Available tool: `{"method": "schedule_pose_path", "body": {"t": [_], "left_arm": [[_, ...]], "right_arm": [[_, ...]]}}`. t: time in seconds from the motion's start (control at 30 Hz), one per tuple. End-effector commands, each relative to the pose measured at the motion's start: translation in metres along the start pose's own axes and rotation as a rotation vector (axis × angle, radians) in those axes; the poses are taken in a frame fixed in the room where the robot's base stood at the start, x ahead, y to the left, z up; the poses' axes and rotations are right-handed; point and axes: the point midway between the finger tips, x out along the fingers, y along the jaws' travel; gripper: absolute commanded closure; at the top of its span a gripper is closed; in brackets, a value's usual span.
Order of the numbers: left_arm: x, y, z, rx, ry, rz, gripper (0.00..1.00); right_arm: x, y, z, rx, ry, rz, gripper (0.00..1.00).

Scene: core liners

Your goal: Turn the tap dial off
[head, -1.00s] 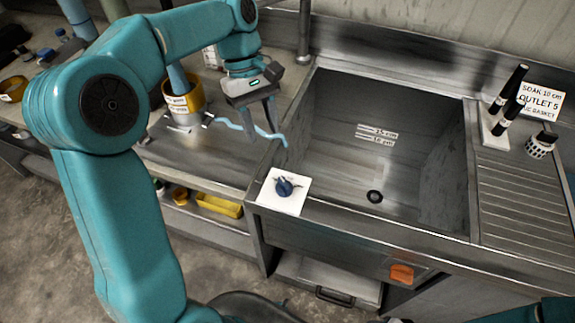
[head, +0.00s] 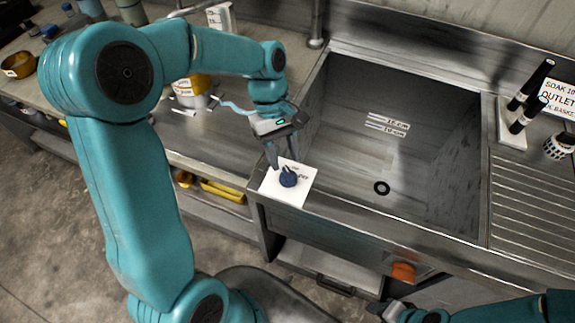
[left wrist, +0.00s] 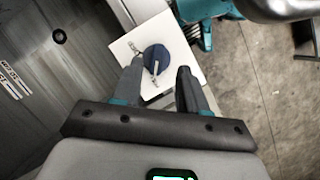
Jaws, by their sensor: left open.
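The tap dial (head: 288,178) is a dark blue round knob on a white square plate (head: 292,196) at the sink's front left corner. In the left wrist view the dial (left wrist: 157,60) shows a pale pointer bar across it, and marks on the plate beside it. My left gripper (head: 285,162) is open and points down just behind and above the dial. In the left wrist view its two fingers (left wrist: 160,78) straddle the line to the dial, with nothing between them. Whether they touch the dial cannot be told. My right gripper (head: 415,315) is partly in view at the bottom edge, its jaws unclear.
The empty steel sink (head: 385,130) with a round drain (head: 381,188) lies right of the dial. An orange handle (head: 402,272) is on the sink front. Dark-handled tools (head: 530,85) stand at the right. A yellow-banded container (head: 190,90) stands on the left counter.

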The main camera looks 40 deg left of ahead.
Motion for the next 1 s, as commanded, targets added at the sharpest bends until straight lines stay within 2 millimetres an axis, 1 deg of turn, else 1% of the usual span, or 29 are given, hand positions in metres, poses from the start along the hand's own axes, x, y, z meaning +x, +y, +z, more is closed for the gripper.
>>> {"method": "schedule_pose_path", "body": {"t": [0.03, 0.1, 0.23, 0.37, 0.6, 0.67, 0.7, 0.73, 1.0], "left_arm": [[0.010, 0.000, 0.000, 0.000, -0.003, -0.004, 0.57], [0.022, 0.000, 0.000, 0.000, -0.003, -0.004, 0.57], [0.035, 0.001, -0.001, -0.001, -0.001, -0.002, 0.57], [0.041, 0.002, -0.002, 0.000, 0.000, 0.000, 0.57], [0.041, 0.003, -0.002, 0.000, 0.000, 0.000, 0.57], [0.041, 0.003, -0.002, 0.000, 0.000, 0.000, 0.77], [0.041, 0.003, -0.002, 0.000, 0.000, 0.000, 0.90], [0.041, 0.003, -0.002, 0.000, 0.000, 0.000, 1.00], [0.041, 0.003, -0.002, 0.008, -0.001, -0.003, 1.00]], "right_arm": [[0.000, 0.000, 0.000, 0.000, 0.000, 0.000, 0.50], [-0.001, 0.000, 0.000, 0.000, 0.000, 0.000, 0.50], [-0.001, 0.000, 0.000, 0.000, 0.000, 0.000, 0.50], [-0.001, 0.000, 0.000, 0.000, 0.000, 0.000, 0.50], [-0.001, 0.000, 0.000, 0.000, 0.000, 0.000, 0.50], [-0.001, 0.000, 0.000, 0.000, 0.000, 0.000, 0.50], [-0.001, 0.000, 0.000, 0.000, 0.000, 0.000, 0.50], [-0.001, 0.000, 0.000, 0.000, 0.000, 0.000, 0.50], [-0.001, 0.000, 0.000, 0.000, 0.000, 0.000, 0.50]]}}
